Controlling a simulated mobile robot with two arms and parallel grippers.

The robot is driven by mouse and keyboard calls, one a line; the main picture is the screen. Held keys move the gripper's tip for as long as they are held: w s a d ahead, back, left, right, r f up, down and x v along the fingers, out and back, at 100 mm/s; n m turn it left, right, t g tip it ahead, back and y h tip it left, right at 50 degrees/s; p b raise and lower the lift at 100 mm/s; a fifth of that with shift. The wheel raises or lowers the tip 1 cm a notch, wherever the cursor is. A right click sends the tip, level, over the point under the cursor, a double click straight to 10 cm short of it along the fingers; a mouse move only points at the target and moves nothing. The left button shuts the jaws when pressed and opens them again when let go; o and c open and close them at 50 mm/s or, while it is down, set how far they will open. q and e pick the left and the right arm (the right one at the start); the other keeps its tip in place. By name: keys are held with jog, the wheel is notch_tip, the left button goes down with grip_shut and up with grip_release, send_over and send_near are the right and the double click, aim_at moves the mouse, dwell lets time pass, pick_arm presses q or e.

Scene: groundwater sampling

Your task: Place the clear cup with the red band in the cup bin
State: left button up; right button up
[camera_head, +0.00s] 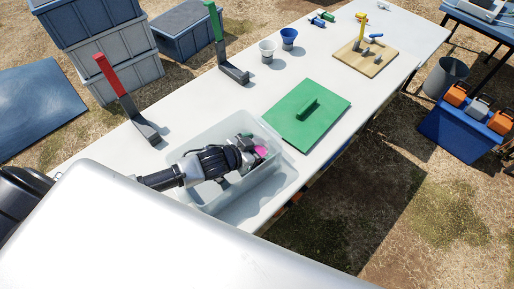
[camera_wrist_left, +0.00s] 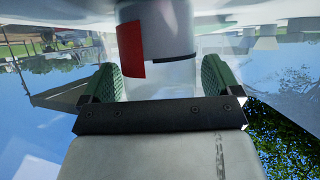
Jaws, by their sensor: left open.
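A clear cup with a red band (camera_wrist_left: 131,48) shows at the top middle of the left wrist view, just beyond and between the fingers. My left gripper (camera_wrist_left: 157,82) is open, with a green-padded finger on each side of the cup's lower part. In the head view my left gripper (camera_head: 248,150) reaches down into a clear plastic bin (camera_head: 212,203) on the white table. The arm and hand hide most of the bin's inside, and I cannot make out the cup there. A small pink thing (camera_head: 261,152) shows beside the fingertips. My right gripper is not in view.
A green board with a handle (camera_head: 296,122) lies right of the bin. A white cup (camera_head: 267,49) and a blue cup (camera_head: 288,37) stand farther back. Red (camera_head: 110,75) and green (camera_head: 214,20) upright stands line the left edge. The table between them is clear.

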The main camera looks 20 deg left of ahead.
pick_arm(q)
jog(key=shift+r, duration=0.1)
jog(key=shift+s+r, duration=0.1)
jog(key=shift+r, duration=0.05)
jog(key=v, duration=0.7)
jog(key=shift+s+a, duration=0.1)
